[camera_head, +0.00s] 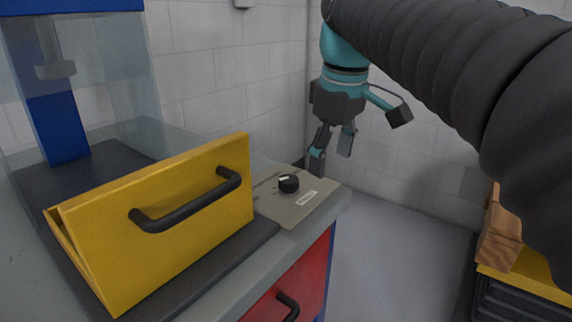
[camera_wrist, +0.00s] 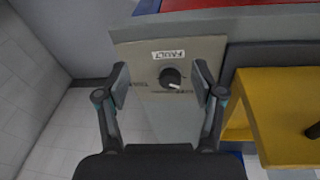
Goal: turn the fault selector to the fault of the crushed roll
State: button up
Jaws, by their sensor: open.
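The fault selector is a round black knob (camera_head: 288,183) with a white pointer mark, on a beige panel (camera_head: 290,212) at the bench's right corner. In the wrist view the knob (camera_wrist: 170,75) sits between the fingertips in the picture, its white mark toward the lower right. A white label (camera_wrist: 168,55) reading FAULT, upside down, is beside it. Other small markings around the knob are too small or hidden to read. My gripper (camera_head: 332,150) is open and empty, above and behind the knob, apart from it in the head view; it also shows in the wrist view (camera_wrist: 162,82). No crushed roll is recognisable.
A yellow angled cover (camera_head: 160,215) with a black handle (camera_head: 185,205) stands left of the panel. A red drawer front (camera_head: 300,275) is below. A clear guarded machine with a blue column (camera_head: 55,100) is at the back left. Wooden blocks (camera_head: 500,235) lie at the right.

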aim_at(289, 177)
jog(key=w+a+r+n+g+p, duration=0.1)
jog(key=w+a+r+n+g, duration=0.1)
jog(key=w+a+r+n, duration=0.4)
jog(key=shift+m, duration=0.3)
jog(key=f+b, duration=0.2)
jog(key=f, duration=0.2)
jog(key=f+b, duration=0.2)
jog(key=f, duration=0.2)
jog(key=a+f+b, duration=0.1)
jog(key=f+b, duration=0.1)
jog(key=f, duration=0.2)
jog(key=shift+f+b, duration=0.4)
